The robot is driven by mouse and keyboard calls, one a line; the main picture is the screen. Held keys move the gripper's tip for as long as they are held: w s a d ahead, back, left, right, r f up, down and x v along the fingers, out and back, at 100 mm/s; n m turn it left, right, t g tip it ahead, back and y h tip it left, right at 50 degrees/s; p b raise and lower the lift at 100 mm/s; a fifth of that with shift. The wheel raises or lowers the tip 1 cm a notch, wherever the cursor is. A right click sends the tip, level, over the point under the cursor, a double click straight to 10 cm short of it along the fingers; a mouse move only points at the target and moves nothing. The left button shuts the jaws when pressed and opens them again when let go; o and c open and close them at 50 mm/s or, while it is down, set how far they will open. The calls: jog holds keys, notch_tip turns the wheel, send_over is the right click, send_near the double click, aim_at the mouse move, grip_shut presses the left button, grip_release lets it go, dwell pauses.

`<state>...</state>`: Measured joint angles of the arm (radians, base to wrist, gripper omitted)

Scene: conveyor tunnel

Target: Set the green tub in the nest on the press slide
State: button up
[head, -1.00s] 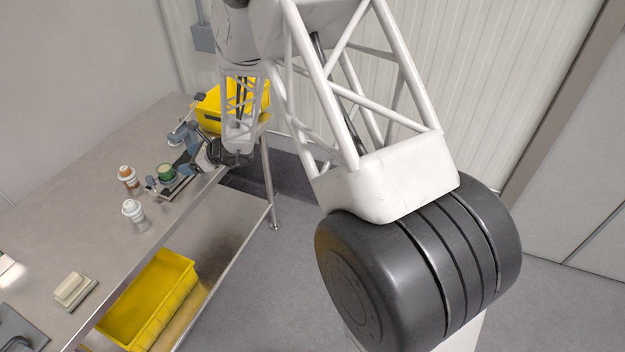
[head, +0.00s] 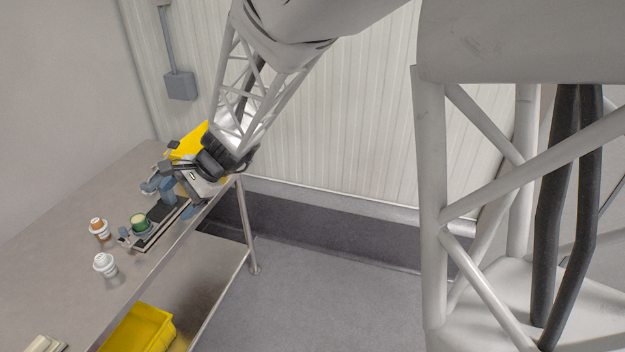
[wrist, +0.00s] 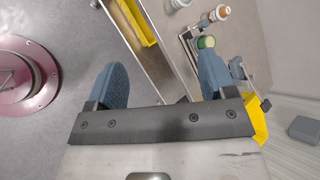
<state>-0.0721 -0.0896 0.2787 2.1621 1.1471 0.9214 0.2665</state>
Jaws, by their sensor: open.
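The green tub (head: 139,222) stands upright at the near end of the press slide (head: 160,228), a dark flat rail along the table edge. A dark ring shows around its base; I cannot tell how deep it sits in the nest. The tub also shows in the wrist view (wrist: 206,42), partly behind a blue finger. My gripper (head: 170,196) is open and empty, with its blue fingers apart above the far part of the slide, clear of the tub. In the wrist view my gripper (wrist: 162,80) has floor and table edge between its fingers.
An orange-capped bottle (head: 99,228) and a white bottle (head: 105,264) stand left of the slide. A pale block (head: 42,344) lies at the near end. The table's left side is clear.

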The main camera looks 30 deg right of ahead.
jog(key=s+d+r+n+h, duration=0.2)
jog(key=s+d, duration=0.3)
jog(key=s, duration=0.4)
jog(key=s+d+r+n+h, duration=0.3)
jog(key=s+d+n+h, duration=0.1)
jog(key=s, duration=0.6)
jog(key=s+d+r+n+h, duration=0.2)
jog(key=s+d+n, duration=0.3)
jog(key=s+d, duration=0.3)
jog(key=shift+s+d+r+t+h, duration=0.25)
jog(key=shift+s+r+t+h, duration=0.15)
jog(key=shift+s+h, duration=0.55)
